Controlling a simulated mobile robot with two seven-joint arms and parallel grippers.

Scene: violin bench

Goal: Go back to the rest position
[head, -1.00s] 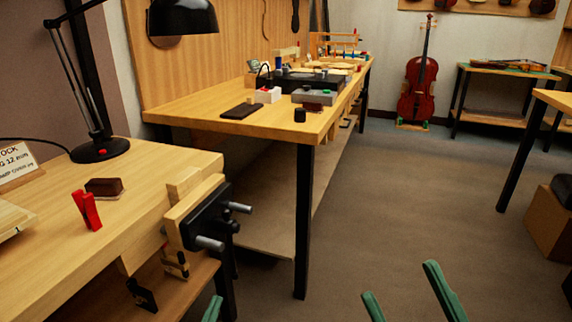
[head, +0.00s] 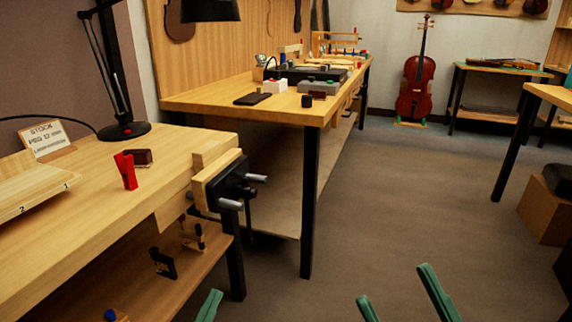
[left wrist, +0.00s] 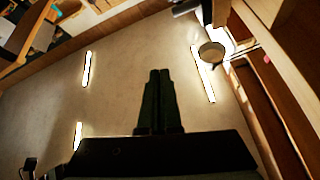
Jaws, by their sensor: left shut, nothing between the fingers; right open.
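My left gripper (head: 208,306) shows as a green fingertip at the bottom edge of the head view, in front of the near bench. In the left wrist view its two dark fingers (left wrist: 157,100) lie together, shut and empty, against the ceiling. My right gripper (head: 402,296) is at the bottom right of the head view. Its two green fingers stand apart with only floor between them. Both grippers are clear of the benches in the head view.
The near bench (head: 95,215) carries a vise (head: 225,182), a red clip (head: 127,170), a dark block (head: 140,157) and a lamp (head: 124,130). A longer bench (head: 215,104) stands behind. A cello (head: 416,90) stands at the back. The middle floor is clear.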

